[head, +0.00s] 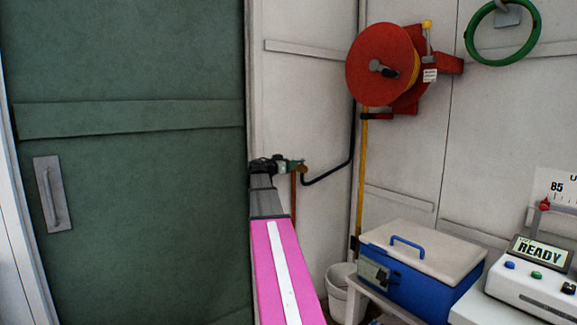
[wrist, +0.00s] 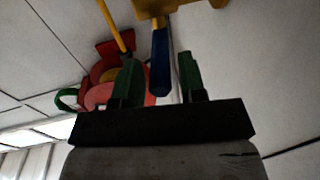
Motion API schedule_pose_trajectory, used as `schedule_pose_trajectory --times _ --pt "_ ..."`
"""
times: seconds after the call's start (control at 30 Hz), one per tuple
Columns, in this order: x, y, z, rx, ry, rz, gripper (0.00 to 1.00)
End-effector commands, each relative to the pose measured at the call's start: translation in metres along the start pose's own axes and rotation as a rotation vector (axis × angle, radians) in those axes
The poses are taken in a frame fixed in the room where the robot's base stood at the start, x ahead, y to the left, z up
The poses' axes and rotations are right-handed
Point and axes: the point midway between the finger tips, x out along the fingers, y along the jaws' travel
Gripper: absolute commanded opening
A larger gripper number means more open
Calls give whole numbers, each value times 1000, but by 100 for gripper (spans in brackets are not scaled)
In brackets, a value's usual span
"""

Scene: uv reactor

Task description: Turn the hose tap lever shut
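The hose tap has a brass-yellow body (wrist: 168,8) at the top of the wrist view. Its blue lever (wrist: 160,70) reaches down from it between my two green fingers. My gripper (wrist: 158,58) is open, with a gap visible on each side of the lever. In the head view my gripper (head: 287,164) is at the tap (head: 303,168) on the wall, at the end of my outstretched arm. The lever itself is hidden or too small to tell there.
A black hose (head: 340,172) runs from the tap to a red hose reel (head: 382,65). A brown pipe (head: 293,200) drops below the tap. A green door (head: 130,200) is on the left. A blue cool box (head: 420,270), white bucket (head: 340,285) and READY console (head: 540,285) stand right.

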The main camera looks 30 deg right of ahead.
Motion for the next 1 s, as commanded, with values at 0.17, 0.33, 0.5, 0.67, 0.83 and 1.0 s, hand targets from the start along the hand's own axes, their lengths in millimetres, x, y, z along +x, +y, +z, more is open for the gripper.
schedule_pose_trajectory --times 0.17,0.33,0.5,0.67,0.83,1.0 --pt "0 0 0 0 0 0 0" --pt "1 -3 0 0 -1 17 0" --pt "2 -14 0 -1 0 105 0" --pt "2 -17 0 0 0 167 0" --pt "2 -16 0 0 1 179 0" --pt "2 -16 0 0 1 178 24"
